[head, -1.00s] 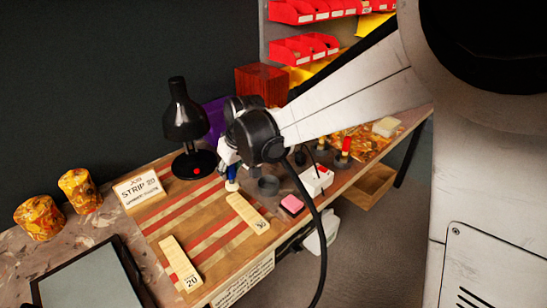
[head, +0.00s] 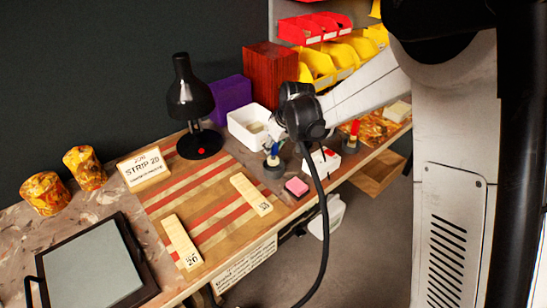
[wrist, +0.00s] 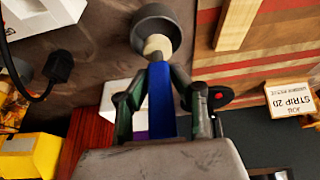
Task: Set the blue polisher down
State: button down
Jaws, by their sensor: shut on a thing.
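My gripper (wrist: 160,105) is shut on the blue polisher (wrist: 162,98), gripping its blue handle between both fingers. The polisher's pale rounded tip (wrist: 157,46) points away from the gripper, at the mouth of a dark grey round cup (wrist: 153,22). In the head view the blue polisher (head: 275,149) is upright over the same cup (head: 273,169), with its tip at the rim. I cannot tell how far the tip is inside. My gripper (head: 277,143) is partly hidden by the wrist in the head view.
A white bin (head: 243,138) stands behind the cup. A white box (head: 324,170) and pink block (head: 296,187) are to its right and front. A black lamp (head: 190,105) and the striped board (head: 205,220) lie left. A black cable hangs from my arm past the bench edge.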

aim_at(275, 154)
jog(key=shift+f, duration=2)
jog(key=shift+b, duration=0.3)
jog(key=shift+f, duration=0.2)
jog(key=c, duration=1.5)
grip_release()
jog(key=shift+r, duration=0.1)
jog(key=shift+r, duration=0.1)
jog(key=p+v, duration=0.1)
jog(key=v, duration=1.1)
jog(key=s+d+r+m+t+h, duration=0.1)
jog(key=s+d+r+m, duration=0.1)
jog(key=s+d+r, duration=0.45)
jog(key=s+d+r+m+t, duration=0.15)
jog(key=s+d+r, duration=0.25)
jog(key=s, duration=0.5)
jog(key=s+d+m, duration=0.1)
jog(key=s+d, duration=0.1)
jog(key=s, duration=0.3)
jog(key=s+d+f+m+t+h, duration=0.1)
jog(key=s+d+m, duration=0.1)
jog(key=s, duration=0.3)
jog(key=s+d+m, duration=0.1)
jog(key=s+d, duration=0.2)
jog(key=s, duration=0.2)
jog(key=shift+f+m+h, duration=0.2)
jog(key=shift+m+h, duration=0.15)
jog(key=shift+h, duration=0.05)
